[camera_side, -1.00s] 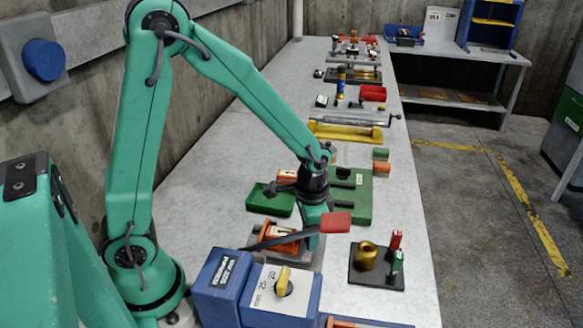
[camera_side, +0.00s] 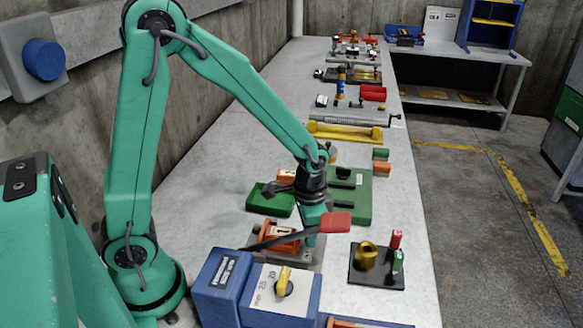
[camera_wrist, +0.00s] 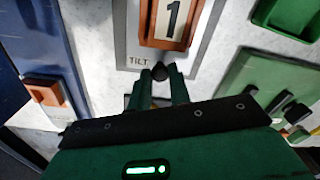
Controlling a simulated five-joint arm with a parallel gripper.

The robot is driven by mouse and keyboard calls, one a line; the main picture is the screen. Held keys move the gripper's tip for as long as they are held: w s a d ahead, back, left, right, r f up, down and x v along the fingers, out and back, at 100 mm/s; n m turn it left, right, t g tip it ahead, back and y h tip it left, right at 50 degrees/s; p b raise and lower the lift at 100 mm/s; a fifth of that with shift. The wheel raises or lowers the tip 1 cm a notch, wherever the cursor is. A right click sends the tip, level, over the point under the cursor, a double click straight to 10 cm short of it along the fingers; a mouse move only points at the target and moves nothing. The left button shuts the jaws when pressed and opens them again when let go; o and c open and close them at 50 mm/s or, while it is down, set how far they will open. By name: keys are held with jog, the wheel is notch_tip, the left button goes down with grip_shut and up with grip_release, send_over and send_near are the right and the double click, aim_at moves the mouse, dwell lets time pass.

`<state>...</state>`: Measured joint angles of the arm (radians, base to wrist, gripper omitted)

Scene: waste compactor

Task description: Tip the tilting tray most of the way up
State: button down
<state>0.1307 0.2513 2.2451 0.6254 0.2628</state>
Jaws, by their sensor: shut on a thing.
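The tilting tray (camera_side: 280,240) is orange with a white plate marked 1. It sits on a grey base (camera_side: 318,262) just behind the blue boxes in the side view. In the wrist view the tray (camera_wrist: 148,32) is at the top, above the printed word TILT. The tray's exact tilt is hard to tell.
Blue boxes (camera_side: 222,285) with a yellow knob (camera_side: 283,283) stand in front. A green tray (camera_side: 268,199) and a green plate (camera_side: 362,212) lie behind. A dark plate (camera_side: 368,280) with a brass cup (camera_side: 367,257) is to the right.

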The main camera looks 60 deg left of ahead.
jog(key=shift+s+a+r+t, duration=0.15)
jog(key=shift+a+r+t, duration=0.1)
jog(key=shift+r+t, duration=0.3)
jog(key=shift+s+a+r, duration=0.45)
jog(key=shift+r, duration=0.3)
jog(key=shift+s+a+r, duration=0.45)
jog(key=shift+r, duration=0.25)
jog(key=shift+a, duration=0.1)
jog(key=shift+r, duration=0.1)
jog(key=c, duration=1.3)
grip_release()
jog(key=shift+r, duration=0.1)
notch_tip(320, 180, up, 8)
send_over(295, 244)
jog(key=shift+s+a+f, duration=0.15)
jog(key=shift+s+f, duration=0.05)
jog(key=shift+s, duration=0.1)
